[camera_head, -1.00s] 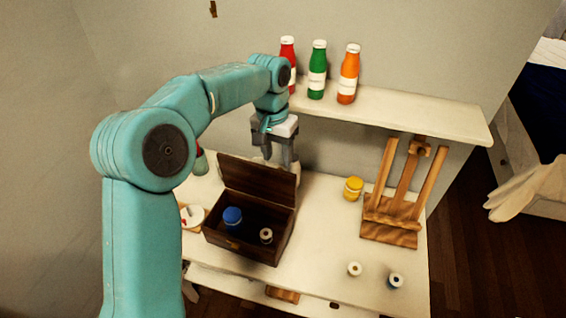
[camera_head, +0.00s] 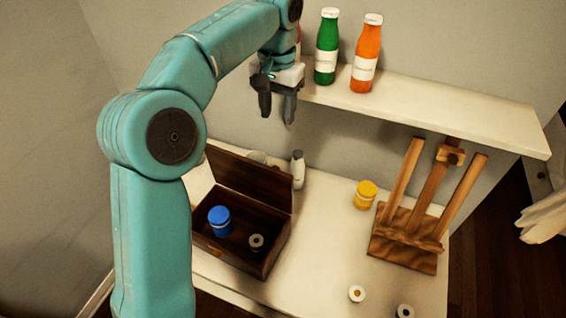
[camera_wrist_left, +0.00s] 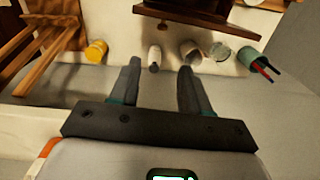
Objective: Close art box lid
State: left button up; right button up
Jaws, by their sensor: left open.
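The dark brown art box (camera_head: 258,262) stands on the white desk, its lid (camera_head: 250,182) upright and open at the back. My right gripper does not show.
A white bottle (camera_head: 298,170) stands just behind the box's right side. A yellow jar (camera_head: 365,195) and wooden easel (camera_head: 405,245) are to the right. A shelf (camera_head: 430,112) with bottles is at the wall. A green cup (camera_wrist_left: 258,62) shows in the left wrist view.

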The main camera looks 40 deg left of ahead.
aim_at(274, 167)
pick_arm(q)
jog(key=f, duration=0.5)
jog(key=s+f, duration=0.1)
jog(key=f, duration=0.4)
jog(key=f+b, duration=0.1)
jog(key=f, duration=0.4)
jog(key=shift+s+a, duration=0.15)
jog(key=shift+a, duration=0.05)
jog(key=shift+w+d+f, duration=0.1)
jog(key=shift+w+f, duration=0.15)
jog(key=shift+f, duration=0.25)
jog(key=shift+s+r, duration=0.1)
jog(key=shift+s, duration=0.2)
jog(key=shift+w, duration=0.25)
grip_shut()
jog(key=shift+s, duration=0.15)
